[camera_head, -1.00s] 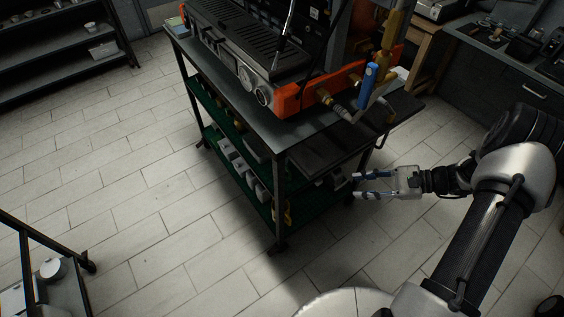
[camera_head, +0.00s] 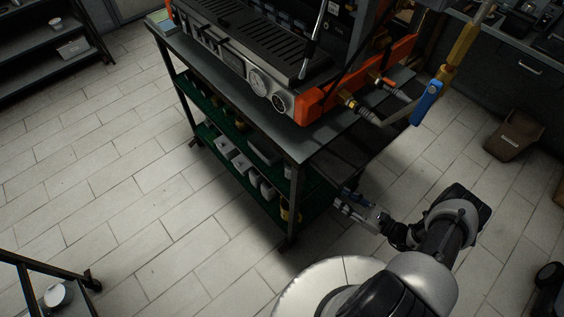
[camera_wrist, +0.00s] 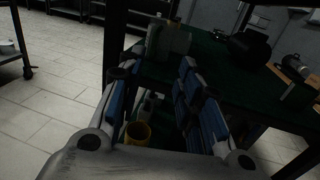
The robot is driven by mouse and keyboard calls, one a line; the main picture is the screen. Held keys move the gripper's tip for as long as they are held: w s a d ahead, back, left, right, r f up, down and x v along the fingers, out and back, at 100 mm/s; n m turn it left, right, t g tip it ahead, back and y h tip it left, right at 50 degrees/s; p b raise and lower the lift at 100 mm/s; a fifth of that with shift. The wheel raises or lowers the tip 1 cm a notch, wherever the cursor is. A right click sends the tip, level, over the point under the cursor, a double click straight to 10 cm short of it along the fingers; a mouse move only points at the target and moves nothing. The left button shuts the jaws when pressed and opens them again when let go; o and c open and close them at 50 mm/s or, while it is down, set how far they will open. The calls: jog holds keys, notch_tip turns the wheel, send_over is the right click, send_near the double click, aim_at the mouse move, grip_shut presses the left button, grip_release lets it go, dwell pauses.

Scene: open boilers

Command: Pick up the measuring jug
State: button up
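My gripper (camera_head: 348,203) is at the right end of the cart's lower shelf, below the tabletop. In the wrist view my gripper (camera_wrist: 160,72) is open, its blue-padded fingers apart with nothing clearly held. A pale, translucent container (camera_wrist: 168,42) stands on the green shelf beyond the fingertips; it may be the measuring jug, but the dim light leaves this unsure. A yellow cup-like thing (camera_wrist: 138,132) shows lower down between the fingers. A yellow item (camera_head: 289,212) also shows at the shelf's end in the head view.
The cart (camera_head: 293,190) has a dark post at its near corner and green shelves with several pale containers (camera_head: 240,164). An orange-sided espresso machine (camera_head: 270,85) stands on top. A brown bin (camera_head: 514,137) is at right.

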jog(key=x, duration=0.5)
jog(key=b+x, duration=0.1)
jog(key=x, duration=1)
jog(key=shift+s+a+r+b, duration=0.2)
jog(key=shift+s+a+b, duration=0.1)
jog(key=shift+a+b, duration=0.15)
jog(key=shift+w+a, duration=0.3)
grip_shut()
